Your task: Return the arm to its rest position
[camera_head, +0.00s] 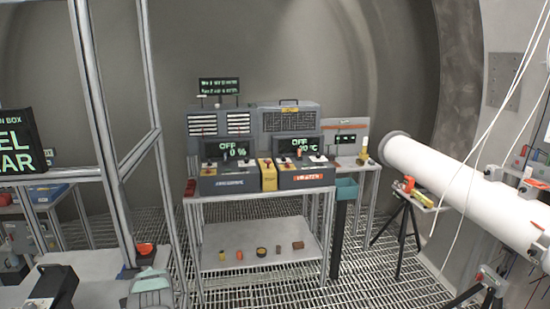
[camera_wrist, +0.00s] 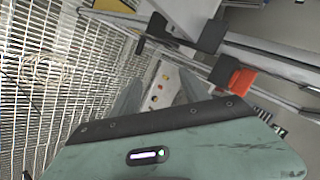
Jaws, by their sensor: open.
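My gripper (camera_wrist: 158,88) shows in the wrist view as a teal body with a dark band across it and a small lit slot. Its two fingers stand apart with nothing between them. Beyond the gap, far below, is a pale surface with several small coloured pieces (camera_wrist: 163,88). In the head view a teal part of my arm (camera_head: 151,284) shows at the lower left, beside a metal frame post. The fingers are not clear in that view.
An orange-red piece (camera_head: 145,249) is close to the arm; an orange piece (camera_wrist: 240,82) is near the gripper. A control bench (camera_head: 255,197) stands mid-room above a low shelf (camera_head: 232,262) with small objects. A white pipe (camera_head: 450,185) is right. Grated floor lies open between.

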